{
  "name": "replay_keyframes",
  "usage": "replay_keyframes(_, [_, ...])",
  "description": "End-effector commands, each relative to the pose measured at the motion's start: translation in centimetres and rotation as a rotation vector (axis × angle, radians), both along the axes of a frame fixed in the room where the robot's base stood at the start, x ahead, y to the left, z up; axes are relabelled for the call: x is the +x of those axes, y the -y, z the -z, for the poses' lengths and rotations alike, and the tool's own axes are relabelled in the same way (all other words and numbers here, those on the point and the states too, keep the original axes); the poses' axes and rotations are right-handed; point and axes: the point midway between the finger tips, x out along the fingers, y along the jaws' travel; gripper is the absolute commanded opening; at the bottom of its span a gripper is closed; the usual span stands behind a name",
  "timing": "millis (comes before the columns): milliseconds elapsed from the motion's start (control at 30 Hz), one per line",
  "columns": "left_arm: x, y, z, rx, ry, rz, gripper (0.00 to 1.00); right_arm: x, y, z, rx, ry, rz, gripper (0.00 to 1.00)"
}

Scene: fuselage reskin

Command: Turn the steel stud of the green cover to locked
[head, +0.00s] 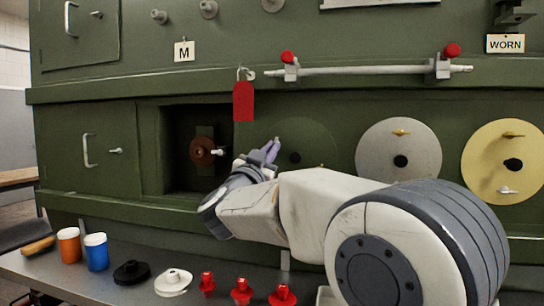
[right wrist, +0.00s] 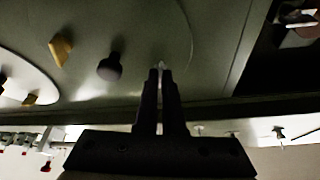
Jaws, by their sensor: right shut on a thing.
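The green cover (head: 312,141) is a round disc on the green fuselage wall, almost the wall's colour, with a dark knob (head: 295,157) at its middle. My right gripper (head: 270,149) reaches to the left part of this cover. In the right wrist view its dark jaws (right wrist: 160,75) are shut on the small steel stud (right wrist: 161,65). Only the stud's pale tip shows between the fingertips, so its turn angle cannot be read. The dark knob (right wrist: 110,66) and a brass stud (right wrist: 62,48) stand beside the jaws, apart from them. My left gripper is not in view.
Left of the cover is an open recess (head: 178,170) with a brown round part (head: 203,151). A grey cover (head: 375,148) and a yellow cover (head: 488,165) are to the right. A red tag (head: 243,101) hangs above. Cups, discs and red knobs stand on the bench (head: 60,284).

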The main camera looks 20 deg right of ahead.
Motion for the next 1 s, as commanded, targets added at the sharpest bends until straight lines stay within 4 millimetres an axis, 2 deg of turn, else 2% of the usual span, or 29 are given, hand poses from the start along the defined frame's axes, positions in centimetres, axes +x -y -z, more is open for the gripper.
replay_keyframes(400, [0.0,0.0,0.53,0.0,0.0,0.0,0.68,0.14,-0.22,-0.11,0.183,0.124,0.0,0.0])
replay_keyframes(1000, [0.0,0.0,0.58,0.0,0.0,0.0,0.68,0.18,-0.25,-0.12,0.218,0.145,-0.001,0.0])
